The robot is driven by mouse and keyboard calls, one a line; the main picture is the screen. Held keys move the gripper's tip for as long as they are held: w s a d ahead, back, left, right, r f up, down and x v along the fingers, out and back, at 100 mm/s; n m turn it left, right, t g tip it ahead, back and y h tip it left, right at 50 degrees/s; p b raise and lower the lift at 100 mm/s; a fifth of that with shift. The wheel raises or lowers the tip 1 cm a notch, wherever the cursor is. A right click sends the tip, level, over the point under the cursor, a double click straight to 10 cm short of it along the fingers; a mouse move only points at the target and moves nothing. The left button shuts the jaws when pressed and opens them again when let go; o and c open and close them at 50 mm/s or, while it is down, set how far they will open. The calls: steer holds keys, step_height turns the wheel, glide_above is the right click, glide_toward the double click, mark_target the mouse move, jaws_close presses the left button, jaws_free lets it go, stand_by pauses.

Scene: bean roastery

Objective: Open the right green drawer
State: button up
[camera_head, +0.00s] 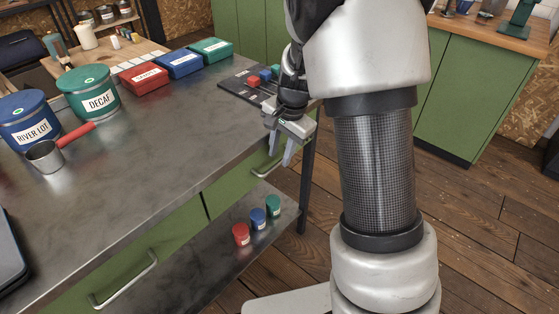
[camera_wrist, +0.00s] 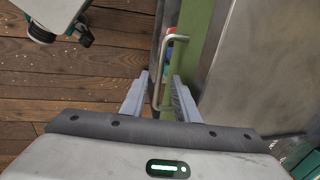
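The right green drawer (camera_head: 226,187) sits under the grey worktop's front edge and looks shut. Its bar handle (camera_head: 266,171) shows partly beneath my gripper. My gripper (camera_head: 281,150) is at the right end of the worktop, in front of this drawer, pointing down at the handle. In the wrist view, the metal handle (camera_wrist: 166,42) stands out from the green drawer front (camera_wrist: 196,50). The fingers of my gripper (camera_wrist: 160,84) are apart, one on each side of the handle's lower part. I cannot tell whether either finger touches it.
The left green drawer with its handle (camera_head: 125,281) is beside it. Red, blue and green small tins (camera_head: 258,218) stand on the lower shelf (camera_head: 215,262). Tins, boxes and a red-handled scoop (camera_head: 46,157) stand on the worktop (camera_head: 150,150). The wooden floor (camera_head: 480,235) at right is clear.

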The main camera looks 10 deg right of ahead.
steer(key=shift+w+a+f, duration=0.15)
steer(key=shift+w+f, duration=0.05)
steer(key=shift+f, duration=0.75)
jaws_close()
steer(key=shift+s, duration=0.15)
